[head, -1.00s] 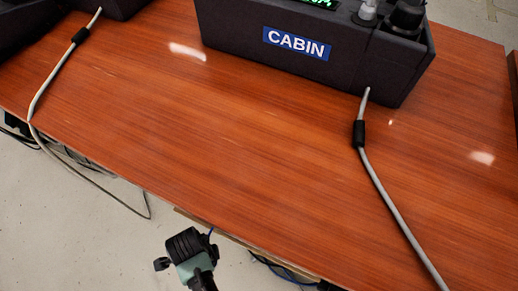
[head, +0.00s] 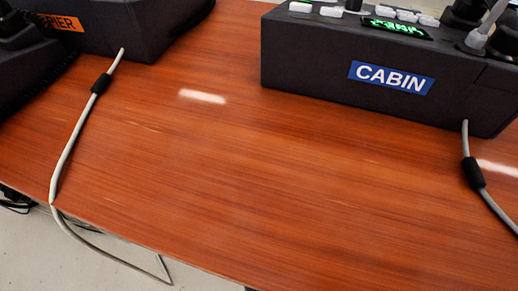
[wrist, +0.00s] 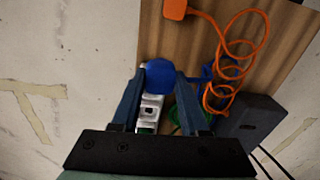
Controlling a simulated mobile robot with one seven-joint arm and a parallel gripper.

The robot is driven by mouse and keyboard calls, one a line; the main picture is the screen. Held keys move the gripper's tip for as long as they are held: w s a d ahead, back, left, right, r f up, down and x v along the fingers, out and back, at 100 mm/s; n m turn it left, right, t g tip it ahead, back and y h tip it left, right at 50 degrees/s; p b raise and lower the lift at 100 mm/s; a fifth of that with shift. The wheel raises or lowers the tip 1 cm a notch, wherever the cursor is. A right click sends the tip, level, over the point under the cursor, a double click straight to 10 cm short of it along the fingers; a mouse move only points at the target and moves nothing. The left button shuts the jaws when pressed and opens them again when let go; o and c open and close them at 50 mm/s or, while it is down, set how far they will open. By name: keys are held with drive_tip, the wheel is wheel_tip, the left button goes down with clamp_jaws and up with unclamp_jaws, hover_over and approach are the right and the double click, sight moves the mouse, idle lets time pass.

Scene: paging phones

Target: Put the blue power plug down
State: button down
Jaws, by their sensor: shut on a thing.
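In the wrist view the blue power plug (wrist: 161,86) is between the two fingers of my gripper (wrist: 160,74), which is shut on it. The plug appears as a rounded blue end with a blue cord (wrist: 222,70) at its right. A white power strip (wrist: 152,108) shows behind and just below the plug. I cannot tell whether the plug touches the strip. The lower part of the strip is hidden by my gripper. The head view does not show my gripper or the plug.
An orange plug (wrist: 175,9) and its coiled orange cord (wrist: 235,50) lie on a brown wooden surface (wrist: 200,50). A dark box (wrist: 252,121) is at right, a green item (wrist: 190,112) nearer. In the head view, the CABIN console (head: 370,85) stands on the reddish table (head: 250,170).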

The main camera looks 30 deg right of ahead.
drive_tip(key=shift+s+d+f+m+b, duration=0.1)
drive_tip(key=shift+d+f+m+b, duration=0.35)
drive_tip(key=shift+d+f, duration=0.35)
wheel_tip(320, 180, down, 4)
drive_tip(key=b, duration=0.3)
drive_tip(key=shift+f, duration=0.25)
wheel_tip(320, 180, down, 4)
drive_tip(key=b, duration=0.3)
drive_tip(key=shift+f, duration=0.15)
drive_tip(key=shift+c, duration=2.1)
unclamp_jaws()
wheel_tip(320, 180, up, 12)
drive_tip(key=p, duration=0.7)
